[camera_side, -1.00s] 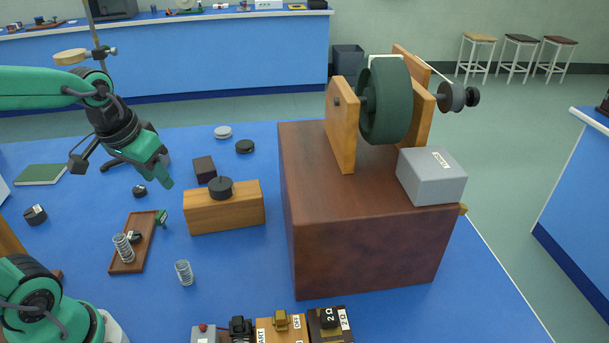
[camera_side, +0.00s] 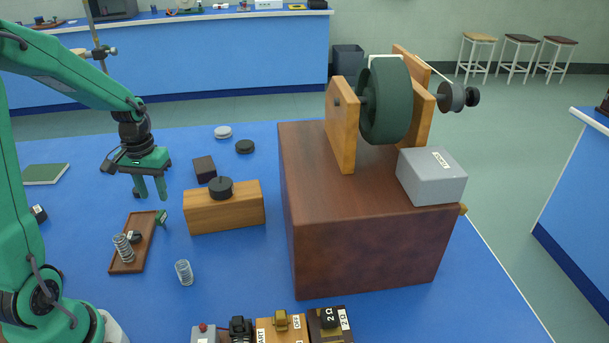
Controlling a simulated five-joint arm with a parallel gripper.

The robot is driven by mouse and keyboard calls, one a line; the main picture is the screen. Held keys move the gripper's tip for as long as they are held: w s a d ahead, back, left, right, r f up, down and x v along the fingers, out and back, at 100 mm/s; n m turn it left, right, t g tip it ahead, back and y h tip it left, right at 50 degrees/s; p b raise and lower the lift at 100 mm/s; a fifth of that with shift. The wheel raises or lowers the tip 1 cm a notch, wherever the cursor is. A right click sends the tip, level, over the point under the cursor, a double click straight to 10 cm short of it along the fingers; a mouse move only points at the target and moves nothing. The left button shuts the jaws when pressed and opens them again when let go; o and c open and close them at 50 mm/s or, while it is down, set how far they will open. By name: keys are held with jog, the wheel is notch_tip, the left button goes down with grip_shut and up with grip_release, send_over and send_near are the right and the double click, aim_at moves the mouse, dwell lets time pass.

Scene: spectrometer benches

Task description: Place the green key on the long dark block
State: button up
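A small green piece, which looks like the green key (camera_side: 161,217), is at the far right corner of a long, dark reddish-brown board (camera_side: 126,263). I cannot tell whether it rests on the board or leans beside it. The board lies flat on the blue bench and seems to be the long dark block; a spring (camera_side: 123,247) and a small dark piece (camera_side: 134,236) are on it. My gripper (camera_side: 151,196) points down, open and empty, with its two fingers apart. It shows just above and slightly left of the green piece; the height gap is hard to judge.
A wooden block (camera_side: 225,211) with a black knob (camera_side: 220,188) stands right of the board. A dark cube (camera_side: 204,169) is behind it. Another spring (camera_side: 184,272) stands in front. A large brown box (camera_side: 365,255) fills the centre right. Blue bench between them is clear.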

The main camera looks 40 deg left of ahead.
aim_at(160, 213)
jog(key=shift+f, duration=1.35)
jog(key=shift+f, duration=2.6)
grip_shut()
